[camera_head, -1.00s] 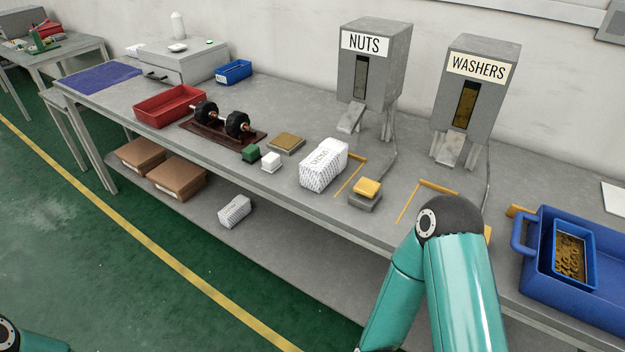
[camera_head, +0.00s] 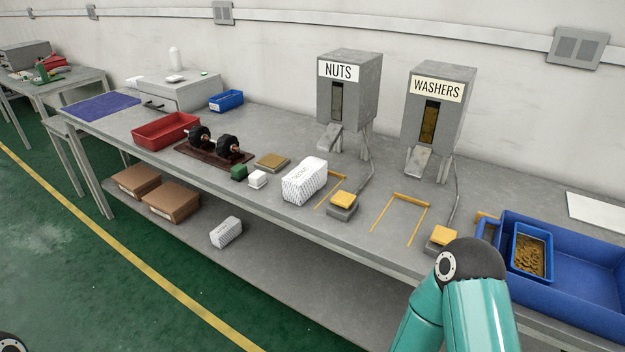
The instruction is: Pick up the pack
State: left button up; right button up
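A white pack with dark print (camera_head: 304,182) lies on the bench top, left of the yellow-topped pad in front of the NUTS dispenser. A second, smaller white printed pack (camera_head: 226,232) lies on the lower shelf under the bench. I cannot tell which of the two the task means. A teal arm of mine reaches in at the lower right, and its gripper is out of the frame. Only a small dark piece of my other arm shows at the bottom left corner. Neither gripper is seen at either pack.
The NUTS (camera_head: 349,94) and WASHERS (camera_head: 437,112) dispensers stand at the back. A red bin (camera_head: 166,131), a dark fixture (camera_head: 213,152) and small green and white blocks are left of the upper pack. Brown boxes (camera_head: 171,202) share the shelf. A blue tray (camera_head: 575,287) is at right.

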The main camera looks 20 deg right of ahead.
aim_at(299, 184)
jog(key=z, duration=0.05)
jog(key=i, duration=0.85)
jog(key=u, duration=0.1)
